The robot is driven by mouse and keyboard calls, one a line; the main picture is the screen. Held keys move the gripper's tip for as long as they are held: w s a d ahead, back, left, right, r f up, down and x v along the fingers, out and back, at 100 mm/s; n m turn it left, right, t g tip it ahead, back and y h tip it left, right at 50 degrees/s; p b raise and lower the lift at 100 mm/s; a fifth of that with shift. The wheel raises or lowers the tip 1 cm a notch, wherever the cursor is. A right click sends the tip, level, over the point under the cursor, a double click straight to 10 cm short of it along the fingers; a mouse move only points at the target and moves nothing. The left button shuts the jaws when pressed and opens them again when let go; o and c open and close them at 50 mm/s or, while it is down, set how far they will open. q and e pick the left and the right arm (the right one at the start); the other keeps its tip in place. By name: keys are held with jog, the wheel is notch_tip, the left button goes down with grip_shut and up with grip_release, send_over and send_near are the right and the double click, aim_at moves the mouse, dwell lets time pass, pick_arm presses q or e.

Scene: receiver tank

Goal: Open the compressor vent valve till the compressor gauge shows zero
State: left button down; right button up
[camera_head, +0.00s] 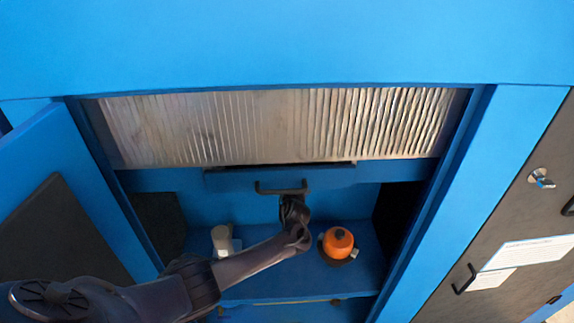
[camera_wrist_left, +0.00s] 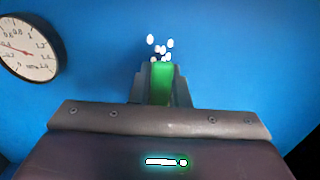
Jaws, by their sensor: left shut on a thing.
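The compressor gauge (camera_wrist_left: 30,47) is a white round dial with a dark rim at the upper left of the left wrist view. It has a thin reddish needle, and its exact reading is not clear. A green valve handle (camera_wrist_left: 161,84) stands between my left fingers in front of a blue wall. My left gripper (camera_wrist_left: 160,92) is shut on it. Several white puffs show just above the handle. In the head view my left gripper (camera_head: 291,203) reaches into the blue cabinet, below a black bar handle. The valve and gauge cannot be made out there. My right gripper is not in view.
An orange rounded object (camera_head: 338,242) stands on the cabinet shelf (camera_head: 280,287), right of my arm. A pale cylinder (camera_head: 222,240) stands left of it. The cabinet's left door (camera_head: 55,180) is open. A dark panel with paper notices (camera_head: 525,252) is at right.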

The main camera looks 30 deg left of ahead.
pick_arm(q)
jog(key=shift+d, duration=0.1)
dwell(0.4)
jog(key=c, duration=1.4)
grip_release()
jog(key=shift+w, duration=0.1)
jog(key=v, duration=0.8)
jog(key=shift+f, duration=0.1)
